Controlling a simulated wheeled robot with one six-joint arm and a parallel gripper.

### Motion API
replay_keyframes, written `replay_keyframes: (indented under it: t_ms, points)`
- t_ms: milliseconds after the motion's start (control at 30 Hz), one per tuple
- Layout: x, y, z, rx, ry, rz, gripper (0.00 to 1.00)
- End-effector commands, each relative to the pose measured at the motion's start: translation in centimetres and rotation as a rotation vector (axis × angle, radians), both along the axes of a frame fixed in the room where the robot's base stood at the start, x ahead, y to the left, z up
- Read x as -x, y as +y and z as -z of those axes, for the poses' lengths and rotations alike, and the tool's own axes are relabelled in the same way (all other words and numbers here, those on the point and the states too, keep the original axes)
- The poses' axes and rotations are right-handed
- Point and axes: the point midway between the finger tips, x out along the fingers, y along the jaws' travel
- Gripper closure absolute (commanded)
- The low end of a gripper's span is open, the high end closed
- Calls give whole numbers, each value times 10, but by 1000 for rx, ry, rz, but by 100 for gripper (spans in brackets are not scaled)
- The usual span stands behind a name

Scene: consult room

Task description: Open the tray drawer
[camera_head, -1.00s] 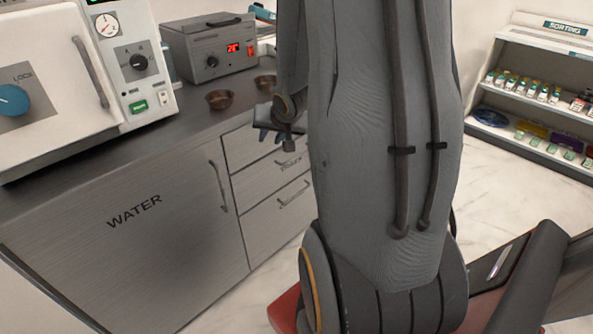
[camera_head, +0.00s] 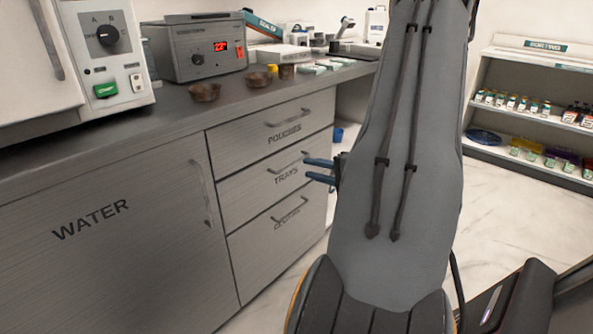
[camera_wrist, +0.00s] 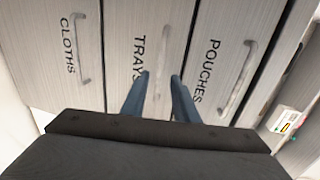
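The tray drawer (camera_head: 245,190), labelled TRAYS, is the middle of three stacked drawers and looks shut. Its bar handle (camera_head: 293,166) is at the upper right of its front. My gripper (camera_head: 306,170) is in front of the drawer, its two blue fingers pointing left toward the handle. In the wrist view the fingers (camera_wrist: 160,75) are apart, with the tray drawer front (camera_wrist: 120,20) ahead and its handle (camera_wrist: 163,85) between them, partly hidden. I cannot tell whether they touch it.
The pouches drawer (camera_head: 240,146) is above and the cloths drawer (camera_head: 250,250) below, both shut. The WATER cupboard (camera_head: 130,260) is to the left. Brown bowls (camera_head: 204,92) and a grey device (camera_head: 180,50) stand on the counter. A shelf (camera_head: 530,90) is at the right.

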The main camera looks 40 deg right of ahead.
Motion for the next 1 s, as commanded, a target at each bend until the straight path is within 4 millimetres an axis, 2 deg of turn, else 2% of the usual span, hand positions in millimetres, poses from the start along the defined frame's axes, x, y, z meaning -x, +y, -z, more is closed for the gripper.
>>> replay_keyframes:
  t_ms: [200,400,767,800,933,1000]
  points:
    - [-35,5,8,3,1,-5,73]
    - [-57,6,12,4,1,-2,73]
    - [-64,6,13,3,2,-1,73]
    - [-64,6,13,3,2,-1,75]
    - [-64,6,13,3,2,-1,97]
    - [-64,6,13,3,2,-1,100]
